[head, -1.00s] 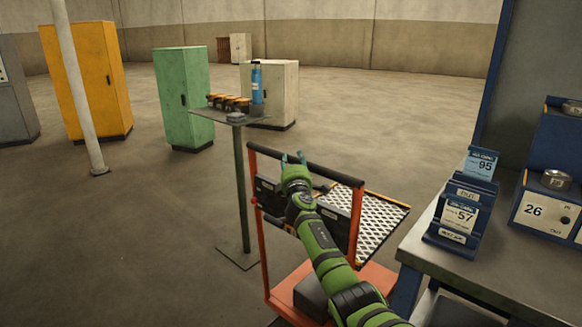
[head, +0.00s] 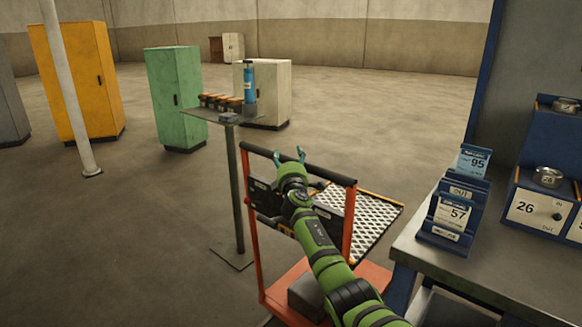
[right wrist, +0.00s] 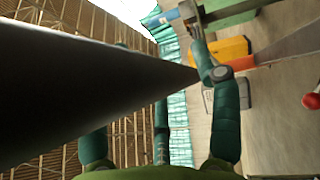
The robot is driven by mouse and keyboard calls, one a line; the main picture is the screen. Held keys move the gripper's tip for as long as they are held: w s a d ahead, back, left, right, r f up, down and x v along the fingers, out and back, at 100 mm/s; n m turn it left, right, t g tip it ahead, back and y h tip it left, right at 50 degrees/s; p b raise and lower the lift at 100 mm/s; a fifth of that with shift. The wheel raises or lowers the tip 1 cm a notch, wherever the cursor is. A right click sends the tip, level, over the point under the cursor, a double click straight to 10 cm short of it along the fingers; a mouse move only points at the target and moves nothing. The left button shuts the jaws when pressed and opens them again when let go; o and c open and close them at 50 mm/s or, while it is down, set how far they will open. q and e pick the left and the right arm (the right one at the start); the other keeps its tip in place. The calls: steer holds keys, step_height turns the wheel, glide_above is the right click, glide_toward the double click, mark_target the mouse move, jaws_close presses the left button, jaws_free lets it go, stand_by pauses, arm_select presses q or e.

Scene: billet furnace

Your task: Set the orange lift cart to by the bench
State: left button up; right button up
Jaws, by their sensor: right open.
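The orange lift cart (head: 254,238) stands in the middle foreground of the head view. It has orange uprights, a black handle bar (head: 338,176), a diamond-plate platform (head: 364,225) and an orange base. My right gripper (head: 289,154) is open at the handle bar, its fingertips above it. In the right wrist view a large dark bar, which looks like the handle (right wrist: 90,85), lies close before the spread green fingers (right wrist: 160,115). I cannot tell whether they touch it. The bench (head: 430,256) is just right of the cart. My left gripper is not in view.
A stand (head: 230,185) holding a blue bottle (head: 249,82) and orange-black items is close behind and left of the cart. Green (head: 176,98), yellow (head: 82,82) and pale (head: 275,92) cabinets and a white post (head: 67,95) stand beyond.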

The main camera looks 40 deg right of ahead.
steer(key=shift+s+a+f, duration=0.25)
steer(key=shift+s+a, duration=0.1)
steer(key=shift+s, duration=0.25)
steer(key=v, duration=1)
steer(key=shift+s, duration=0.15)
